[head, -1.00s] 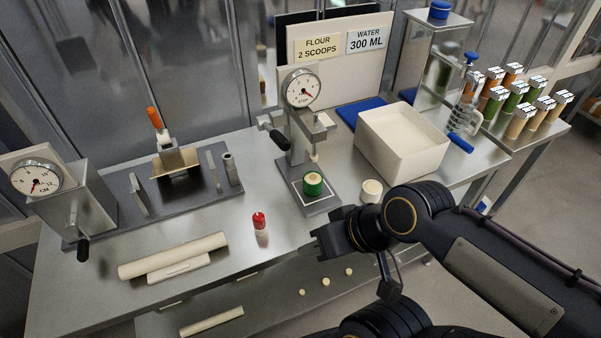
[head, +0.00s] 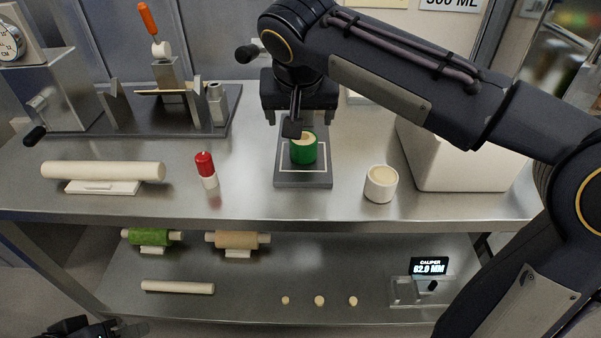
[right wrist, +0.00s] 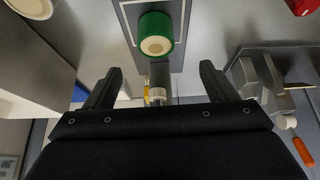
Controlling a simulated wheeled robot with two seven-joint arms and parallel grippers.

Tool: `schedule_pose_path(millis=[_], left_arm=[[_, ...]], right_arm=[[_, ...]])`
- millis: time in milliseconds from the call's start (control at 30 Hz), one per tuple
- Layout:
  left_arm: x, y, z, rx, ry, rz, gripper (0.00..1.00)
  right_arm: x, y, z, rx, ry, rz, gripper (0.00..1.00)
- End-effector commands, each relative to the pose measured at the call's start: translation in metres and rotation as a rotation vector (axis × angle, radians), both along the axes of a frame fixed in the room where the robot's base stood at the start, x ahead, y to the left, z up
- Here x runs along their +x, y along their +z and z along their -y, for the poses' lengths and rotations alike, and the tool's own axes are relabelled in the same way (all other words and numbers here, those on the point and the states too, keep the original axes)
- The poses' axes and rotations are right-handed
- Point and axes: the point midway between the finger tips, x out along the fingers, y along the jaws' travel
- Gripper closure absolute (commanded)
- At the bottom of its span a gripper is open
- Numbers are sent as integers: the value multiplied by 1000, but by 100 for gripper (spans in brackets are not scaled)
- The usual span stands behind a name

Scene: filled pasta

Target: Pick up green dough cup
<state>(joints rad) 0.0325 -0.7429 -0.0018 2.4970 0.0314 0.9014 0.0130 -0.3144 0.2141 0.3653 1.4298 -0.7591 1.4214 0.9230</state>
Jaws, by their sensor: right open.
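The green dough cup (head: 303,150), with pale dough inside, stands upright on the grey plate (head: 289,178) of the press, inside a white outline. My right gripper (head: 299,118) is just behind and above the cup, pointing down. In the right wrist view the green cup (right wrist: 156,34) lies beyond the open, empty fingers of the right gripper (right wrist: 160,74), roughly centred between them. The fingers do not touch it. My left gripper (head: 125,329) shows only partly at the bottom left edge, and its jaws cannot be made out.
A white cup (head: 381,184) stands right of the plate, and a red-and-white bottle (head: 206,171) left of it. A rolling pin (head: 103,171) lies far left. A white bin (head: 455,160) stands at the right.

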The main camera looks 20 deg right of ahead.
Motion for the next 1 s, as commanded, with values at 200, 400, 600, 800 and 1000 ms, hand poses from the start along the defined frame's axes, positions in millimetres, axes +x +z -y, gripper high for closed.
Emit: schedule_pose_path(millis=[200,400,600,800,1000], left_arm=[[0,-12,0,0,0,1,64],[0,-16,0,0,0,1,64],[0,-25,0,0,0,1,64],[0,-27,0,0,0,1,64],[0,-27,0,0,0,1,64]], right_arm=[[15,-18,-5,0,-19,9,21],[22,-33,0,1,-19,11,21],[33,-60,9,0,-18,7,21],[41,-72,10,2,-16,11,21],[41,-71,10,2,-16,11,28]])
